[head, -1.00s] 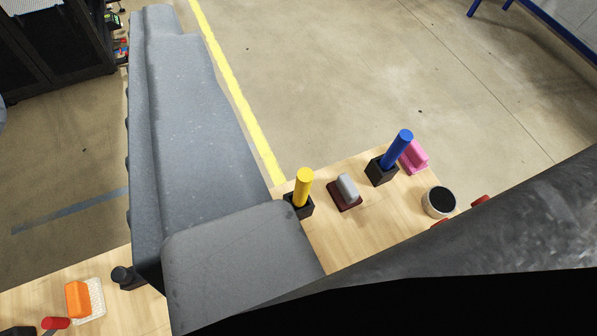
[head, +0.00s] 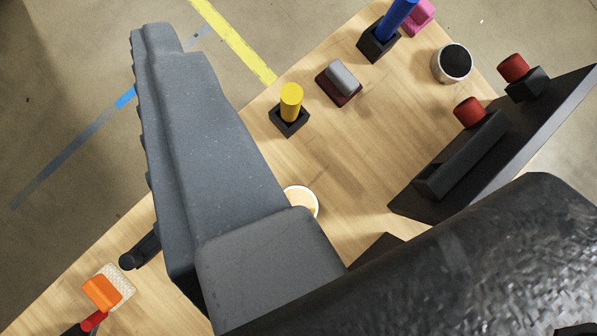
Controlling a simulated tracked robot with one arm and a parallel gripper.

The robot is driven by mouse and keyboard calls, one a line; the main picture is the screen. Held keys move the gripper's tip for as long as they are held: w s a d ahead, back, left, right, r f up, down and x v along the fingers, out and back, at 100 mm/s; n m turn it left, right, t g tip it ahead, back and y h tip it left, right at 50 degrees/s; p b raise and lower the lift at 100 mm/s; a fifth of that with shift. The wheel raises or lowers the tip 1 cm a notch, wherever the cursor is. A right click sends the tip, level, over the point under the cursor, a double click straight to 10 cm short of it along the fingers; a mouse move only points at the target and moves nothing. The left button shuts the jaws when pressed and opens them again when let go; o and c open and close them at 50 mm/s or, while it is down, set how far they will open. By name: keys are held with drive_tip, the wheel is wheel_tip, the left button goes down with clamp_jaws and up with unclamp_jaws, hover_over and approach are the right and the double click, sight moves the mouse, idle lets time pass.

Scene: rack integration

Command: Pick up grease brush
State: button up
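My gripper (head: 158,45) is the large grey form across the left half, its tip at the top over the floor beyond the bench edge. Only one grey finger shape shows, so its opening cannot be judged. I cannot tell for sure which item is the grease brush. A yellow handle (head: 291,101) and a blue handle (head: 398,16) stand in black holders on the wooden bench, right of my gripper. An orange block (head: 102,291) on a white textured pad (head: 123,285) lies at lower left, apart from my gripper.
The wooden bench (head: 350,140) also holds a grey-handled maroon block (head: 338,83), a pink item (head: 418,15), a white cup with a dark top (head: 452,63), and a white ring (head: 314,198) partly hidden by my gripper. A dark stand with red knobs (head: 470,112) is at right.

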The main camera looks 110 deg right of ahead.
drive_tip(key=w+d+f+m+g+p, duration=0.4)
drive_tip(key=d+f+m+g, duration=0.15)
drive_tip(key=f, duration=0.25)
drive_tip(key=m+g+y+p, duration=0.2)
drive_tip(key=m+g+p, duration=0.1)
drive_tip(key=m+g, duration=0.2)
hover_over(298, 88)
drive_tip(key=shift+n, duration=0.25)
wheel_tip(298, 88, down, 10)
wheel_tip(298, 88, down, 9)
drive_tip(key=shift+r, duration=0.1)
drive_tip(key=f, duration=0.2)
drive_tip(key=a+f, duration=0.1)
drive_tip(key=f, duration=0.1)
drive_tip(key=shift+f+p, duration=0.15)
drive_tip(key=shift+p, duration=0.25)
drive_tip(key=shift+f, duration=0.45)
drive_tip(key=c, duration=1.1)
